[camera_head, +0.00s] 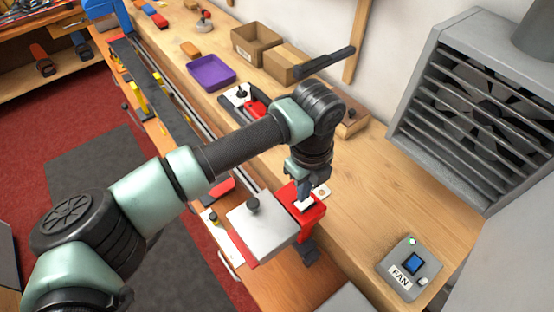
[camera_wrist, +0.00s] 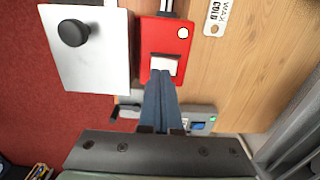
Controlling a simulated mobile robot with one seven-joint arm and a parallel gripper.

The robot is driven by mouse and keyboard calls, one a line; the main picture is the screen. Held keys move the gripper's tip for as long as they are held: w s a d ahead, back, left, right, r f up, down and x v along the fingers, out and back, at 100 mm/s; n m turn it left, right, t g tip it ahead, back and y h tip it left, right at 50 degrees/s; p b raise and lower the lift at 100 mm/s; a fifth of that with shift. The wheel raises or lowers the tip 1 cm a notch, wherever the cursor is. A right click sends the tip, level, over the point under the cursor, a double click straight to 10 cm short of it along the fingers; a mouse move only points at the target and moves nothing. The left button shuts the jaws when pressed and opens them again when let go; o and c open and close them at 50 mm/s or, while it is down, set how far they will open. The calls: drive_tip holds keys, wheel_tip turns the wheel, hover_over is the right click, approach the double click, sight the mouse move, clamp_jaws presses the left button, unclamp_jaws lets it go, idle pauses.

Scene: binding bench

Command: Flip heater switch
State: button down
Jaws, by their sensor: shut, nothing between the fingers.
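The heater switch is a white rocker (camera_wrist: 163,65) on a red box (camera_wrist: 165,36). It also shows in the head view as a white patch (camera_head: 304,204) on the red box (camera_head: 312,216). A small round pale lamp (camera_wrist: 183,33) sits on the box's face. My gripper (camera_wrist: 161,78) is shut and empty. Its blue-grey fingertips are at the near edge of the white rocker and hide part of it. I cannot tell whether they touch it. In the head view my gripper (camera_head: 304,191) points down just above the rocker.
A pale plate with a black knob (camera_wrist: 74,33) lies left of the red box. A tag reading "WAX COLD" (camera_wrist: 216,15) lies to the right. A grey FAN box (camera_head: 409,268) with a blue switch and green lamp stands on the bench. A large fan housing (camera_head: 450,90) is at right.

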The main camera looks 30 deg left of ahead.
wheel_tip(320, 180, up, 5)
drive_tip(key=p, duration=0.2)
drive_tip(key=shift+f+p, duration=0.2)
drive_tip(key=shift+p, duration=0.2)
